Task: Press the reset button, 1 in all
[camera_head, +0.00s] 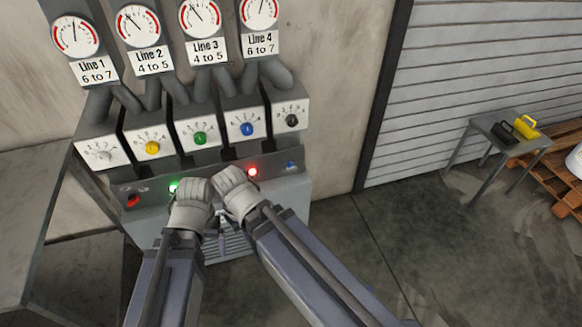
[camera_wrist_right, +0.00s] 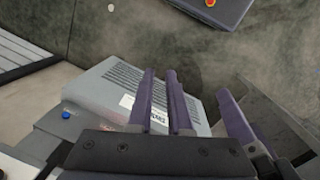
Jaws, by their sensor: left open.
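A blue button (camera_head: 290,165), which looks like the reset button, sits at the right end of the sloped grey console; its label is too small to read. It also shows in the right wrist view (camera_wrist_right: 66,115), left of my right gripper's fingers (camera_wrist_right: 165,105). My left gripper (camera_head: 221,239) is low in front of the console, partly hidden between my arms, open and apart from the button. My right gripper is mostly hidden behind its own arm in the head view. Its purple fingers are in front of the vented box, and their opening is unclear.
The console (camera_head: 225,172) also carries a red switch (camera_head: 133,200), a green light (camera_head: 173,187) and a red light (camera_head: 252,171). Coloured knobs and gauges are above. A small table (camera_head: 480,127) and a pallet (camera_head: 560,160) stand right; the floor between is clear.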

